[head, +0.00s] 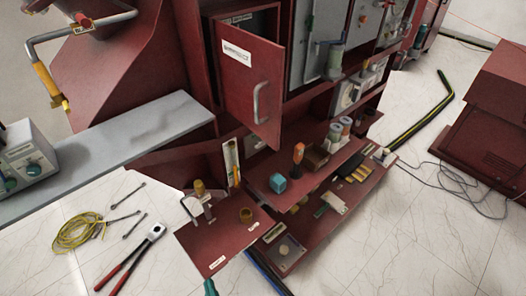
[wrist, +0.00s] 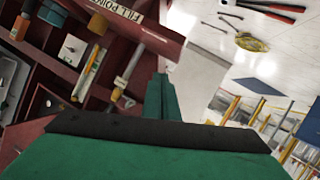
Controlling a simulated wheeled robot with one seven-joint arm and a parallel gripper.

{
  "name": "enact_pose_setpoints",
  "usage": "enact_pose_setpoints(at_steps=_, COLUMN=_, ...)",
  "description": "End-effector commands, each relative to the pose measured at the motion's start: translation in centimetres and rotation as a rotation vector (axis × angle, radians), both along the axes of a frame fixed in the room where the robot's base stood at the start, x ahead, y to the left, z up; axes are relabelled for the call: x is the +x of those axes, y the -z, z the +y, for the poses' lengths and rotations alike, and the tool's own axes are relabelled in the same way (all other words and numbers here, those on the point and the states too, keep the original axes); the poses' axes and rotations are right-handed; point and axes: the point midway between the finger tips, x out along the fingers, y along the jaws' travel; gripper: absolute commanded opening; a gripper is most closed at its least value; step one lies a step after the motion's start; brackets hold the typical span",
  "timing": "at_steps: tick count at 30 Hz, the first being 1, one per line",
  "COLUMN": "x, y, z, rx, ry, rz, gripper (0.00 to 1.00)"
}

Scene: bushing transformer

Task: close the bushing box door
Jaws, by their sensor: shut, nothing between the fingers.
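The bushing box door (head: 235,80) is a red panel with a white label and a grey bar handle (head: 262,103) near its right edge. It stands open, swung out from the box (head: 252,20), whose dark inside shows above it. The hinge appears to be on the left. My gripper (wrist: 160,88) shows in the wrist view as green fingers pressed together, empty. A small green tip (head: 210,288) at the bottom edge of the head view looks like part of it, well below and apart from the door. I cannot make out the door in the wrist view.
Red shelves (head: 330,200) with small parts stick out below the door. A grey bench top (head: 110,150) lies at left. Pliers (head: 130,258) and yellow cable (head: 78,232) lie on the floor. The tiled floor at front right is clear.

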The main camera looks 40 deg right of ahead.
Motion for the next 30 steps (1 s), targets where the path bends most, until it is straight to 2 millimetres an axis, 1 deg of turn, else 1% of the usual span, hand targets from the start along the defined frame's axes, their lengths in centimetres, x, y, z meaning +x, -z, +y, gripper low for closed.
enact_pose_setpoints(at_steps=1, x=2.0, y=-0.7, z=-0.7, rx=-0.028, ry=0.032, rz=-0.011, gripper=0.0)
enact_pose_setpoints(at_steps=5, x=5.8, y=-2.5, z=-3.1, rx=-0.092, ry=0.142, rz=-0.025, gripper=0.0)
enact_pose_setpoints(at_steps=6, x=6.9, y=-3.2, z=-3.9, rx=-0.111, ry=0.18, rz=-0.033, gripper=0.0)
enact_pose_setpoints(at_steps=8, x=8.4, y=-4.6, z=-5.1, rx=-0.134, ry=0.243, rz=-0.049, gripper=0.0)
enact_pose_setpoints(at_steps=11, x=10.5, y=-7.2, z=-7.0, rx=-0.164, ry=0.355, rz=-0.08, gripper=0.0)
enact_pose_setpoints(at_steps=14, x=12.2, y=-10.4, z=-8.8, rx=-0.183, ry=0.475, rz=-0.122, gripper=0.0)
enact_pose_setpoints(at_steps=15, x=12.7, y=-11.8, z=-9.5, rx=-0.187, ry=0.526, rz=-0.142, gripper=0.0)
enact_pose_setpoints(at_steps=17, x=13.3, y=-13.9, z=-10.4, rx=-0.189, ry=0.605, rz=-0.174, gripper=0.0)
enact_pose_setpoints(at_steps=18, x=13.5, y=-15.4, z=-11.0, rx=-0.188, ry=0.658, rz=-0.197, gripper=0.0)
enact_pose_setpoints(at_steps=22, x=13.8, y=-20.3, z=-12.5, rx=-0.169, ry=0.839, rz=-0.282, gripper=0.0)
enact_pose_setpoints(at_steps=24, x=13.5, y=-22.9, z=-13.0, rx=-0.149, ry=0.938, rz=-0.331, gripper=0.0)
enact_pose_setpoints(at_steps=27, x=12.7, y=-26.2, z=-13.4, rx=-0.113, ry=1.07, rz=-0.4, gripper=0.0)
enact_pose_setpoints(at_steps=30, x=11.8, y=-28.7, z=-13.5, rx=-0.073, ry=1.181, rz=-0.46, gripper=0.0)
